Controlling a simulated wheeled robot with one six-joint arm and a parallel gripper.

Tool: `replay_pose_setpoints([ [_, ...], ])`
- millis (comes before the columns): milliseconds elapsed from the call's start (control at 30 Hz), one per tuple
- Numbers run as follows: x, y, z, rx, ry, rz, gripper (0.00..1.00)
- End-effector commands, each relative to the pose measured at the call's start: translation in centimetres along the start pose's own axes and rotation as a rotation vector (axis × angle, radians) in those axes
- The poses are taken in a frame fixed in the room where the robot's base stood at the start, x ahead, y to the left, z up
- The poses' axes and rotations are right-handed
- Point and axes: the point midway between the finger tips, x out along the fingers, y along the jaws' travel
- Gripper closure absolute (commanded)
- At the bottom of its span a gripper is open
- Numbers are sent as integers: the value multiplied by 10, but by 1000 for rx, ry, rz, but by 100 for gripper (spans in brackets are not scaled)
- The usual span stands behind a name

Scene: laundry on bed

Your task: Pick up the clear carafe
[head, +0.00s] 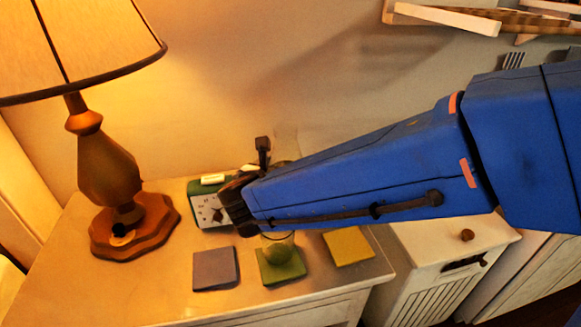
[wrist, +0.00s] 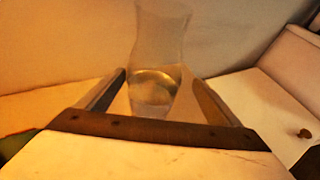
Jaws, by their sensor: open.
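The clear carafe (wrist: 160,55) stands upright in the wrist view, see-through, with a flared top and a narrower waist. My gripper (wrist: 158,92) is open, one finger to each side of the carafe's lower part in the picture. I cannot tell whether the fingers touch it or how deep it sits between them. In the head view, my blue arm hides most of this area. A faint clear outline (head: 287,142) shows above the arm, and clear glass (head: 278,248) shows below it on a green coaster (head: 281,268); I cannot tell if both are one vessel.
A lit lamp (head: 108,165) stands at the left of the tabletop (head: 150,285). A clock (head: 209,210) is beside the gripper end. A grey coaster (head: 215,268) and yellow coaster (head: 348,246) flank the green one. A white cabinet (head: 425,235) stands at the right.

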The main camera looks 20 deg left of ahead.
Motion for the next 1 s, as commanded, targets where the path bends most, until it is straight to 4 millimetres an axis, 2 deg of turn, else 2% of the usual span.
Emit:
replay_pose_setpoints([
  [100,16,-1,1,0,0,-3,13],
  [433,34,0,1,0,0,-2,13],
  [700,68,-1,1,0,1,-3,13],
  [967,72,0,2,1,0,-1,13],
  [1000,72,0,2,1,0,-1,18],
])
